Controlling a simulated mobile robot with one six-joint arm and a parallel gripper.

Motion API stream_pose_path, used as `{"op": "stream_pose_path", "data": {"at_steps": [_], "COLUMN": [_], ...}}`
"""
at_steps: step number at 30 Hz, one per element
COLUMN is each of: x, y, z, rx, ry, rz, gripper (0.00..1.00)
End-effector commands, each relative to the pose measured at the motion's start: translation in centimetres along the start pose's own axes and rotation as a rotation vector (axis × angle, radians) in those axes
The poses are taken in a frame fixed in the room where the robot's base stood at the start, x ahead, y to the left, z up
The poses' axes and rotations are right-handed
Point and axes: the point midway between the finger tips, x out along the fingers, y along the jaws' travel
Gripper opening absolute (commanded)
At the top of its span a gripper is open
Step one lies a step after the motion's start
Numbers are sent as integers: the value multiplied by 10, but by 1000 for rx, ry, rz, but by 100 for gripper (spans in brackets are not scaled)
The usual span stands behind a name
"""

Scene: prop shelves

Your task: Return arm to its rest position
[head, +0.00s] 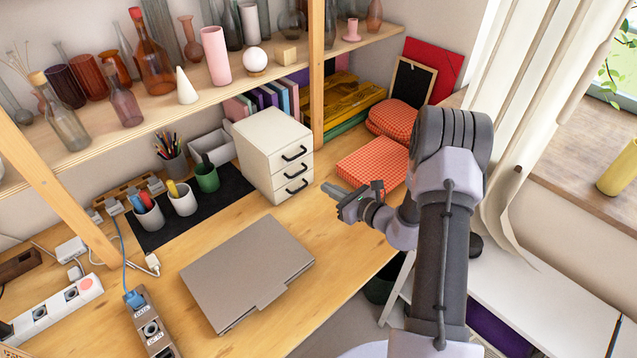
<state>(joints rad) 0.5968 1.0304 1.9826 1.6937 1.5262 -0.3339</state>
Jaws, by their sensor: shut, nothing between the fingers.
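My gripper (334,192) is at the end of my arm, which reaches in from the bottom right. It is above the wooden desk (340,262), between the white drawer unit (262,150) and my arm's joints. It points to the left in the picture. Its fingers are together and hold nothing. The fingers look small and partly dark, with a green part on the gripper body behind them.
A red checkered box (372,165) lies just behind my gripper. Cups (182,199) stand on a black mat. A shelf of bottles and vases (216,56) runs above. A curtain (530,110) hangs right of my arm.

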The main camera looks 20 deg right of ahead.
Motion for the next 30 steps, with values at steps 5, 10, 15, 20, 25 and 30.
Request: {"op": "stream_pose_path", "data": {"at_steps": [5,10,15,20,25,30], "x": [-32,-38,-30,-65,-164,-240], "y": [0,1,50,191,289,293], "z": [0,0,53,136,149,143], "rx": [1,0,-147,-602,-1267,-1896], "ry": [1,1,-2,51,187,324], "rz": [-1,2,184,630,974,1027], "gripper": [0,0,0,0,0,0]}}
